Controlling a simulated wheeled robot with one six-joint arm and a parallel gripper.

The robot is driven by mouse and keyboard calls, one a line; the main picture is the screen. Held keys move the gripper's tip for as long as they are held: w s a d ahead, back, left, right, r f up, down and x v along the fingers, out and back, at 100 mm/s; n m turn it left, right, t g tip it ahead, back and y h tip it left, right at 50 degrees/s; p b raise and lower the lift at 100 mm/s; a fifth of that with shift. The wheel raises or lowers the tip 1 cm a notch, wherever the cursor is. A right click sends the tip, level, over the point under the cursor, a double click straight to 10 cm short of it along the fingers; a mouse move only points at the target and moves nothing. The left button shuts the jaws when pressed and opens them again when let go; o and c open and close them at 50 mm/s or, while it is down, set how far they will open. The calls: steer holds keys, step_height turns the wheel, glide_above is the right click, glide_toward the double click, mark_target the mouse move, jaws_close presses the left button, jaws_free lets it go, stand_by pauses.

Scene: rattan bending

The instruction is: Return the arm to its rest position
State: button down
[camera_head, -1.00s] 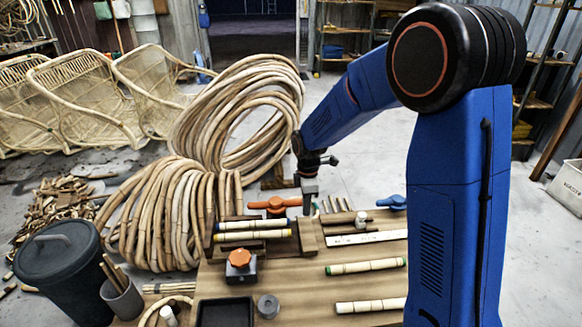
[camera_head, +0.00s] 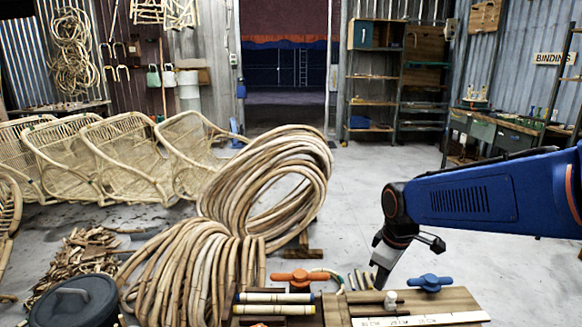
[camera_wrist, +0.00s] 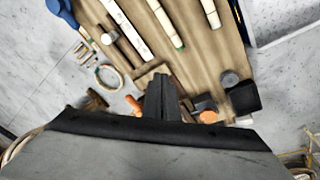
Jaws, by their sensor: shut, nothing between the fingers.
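My gripper (camera_head: 380,278) is shut and empty. In the head view it points down over the back right of the wooden workbench (camera_head: 455,300), between the orange handle (camera_head: 301,277) and the blue handle (camera_head: 430,282). My blue arm reaches in from the right edge. In the wrist view the closed dark fingers (camera_wrist: 163,98) hang above the bench, with nothing between them. I cannot tell their exact height.
Rattan pieces with blue and yellow bands (camera_head: 275,303) lie at the bench's left. A white ruler (camera_head: 420,319) lies at the front. Large rattan coils (camera_head: 270,185) stand behind, with woven chair frames (camera_head: 120,155) further left. Open floor (camera_head: 385,170) lies behind the bench.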

steer(key=s+d+r+m+t, duration=0.1)
steer(key=s+d+r+m, duration=0.1)
steer(key=s, duration=0.7)
steer(key=s+d+r+m+t, duration=0.1)
steer(key=s+d+m, duration=0.3)
steer(key=s+m, duration=0.3)
steer(key=s, duration=0.3)
steer(key=shift+s+r+m+t, duration=0.25)
steer(key=shift+r+m+t, duration=0.05)
steer(key=shift+r, duration=0.05)
